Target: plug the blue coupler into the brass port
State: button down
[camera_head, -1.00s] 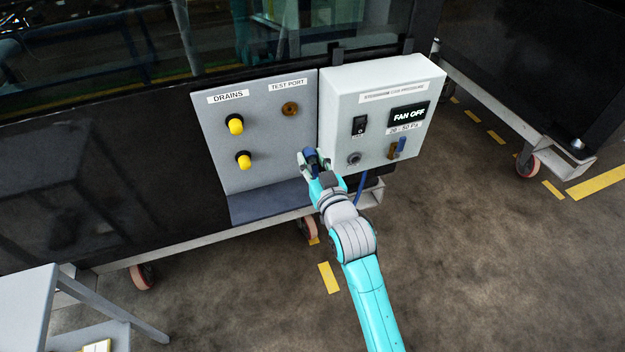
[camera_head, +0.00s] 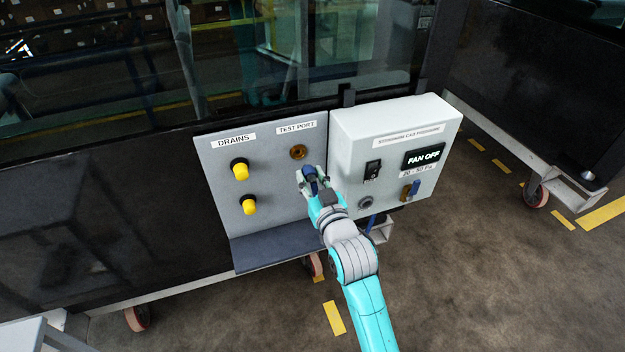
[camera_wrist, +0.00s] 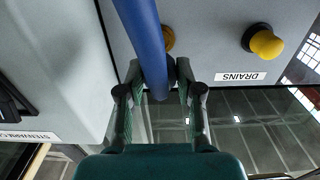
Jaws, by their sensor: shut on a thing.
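The brass port (camera_head: 297,152) is a round fitting under the "TEST PORT" label on the grey panel (camera_head: 273,185). My gripper (camera_head: 309,176) is just below and right of it in the head view, shut on the blue coupler (camera_head: 311,171). In the wrist view the blue coupler with its hose (camera_wrist: 148,45) passes between the fingers of my gripper (camera_wrist: 160,85). The brass port (camera_wrist: 168,40) shows partly behind the blue hose there. The coupler's front end is hidden, and I see no contact with the port.
Two yellow drain knobs (camera_head: 240,171) stick out at the panel's left. A pale control box (camera_head: 385,125) reading "FAN OFF" juts out at the right, close to my gripper. A dark ledge (camera_head: 280,242) runs below the panel. Glass (camera_head: 350,60) is above.

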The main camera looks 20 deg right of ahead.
aim_at(314, 182)
jog(key=shift+w, duration=2.5)
jog(key=shift+w, duration=0.5)
jog(key=c, duration=0.7)
grip_release()
jog(key=shift+s, duration=0.15)
jog(key=s, duration=1.1)
jog(key=shift+s, duration=0.35)
jog(key=o, duration=0.7)
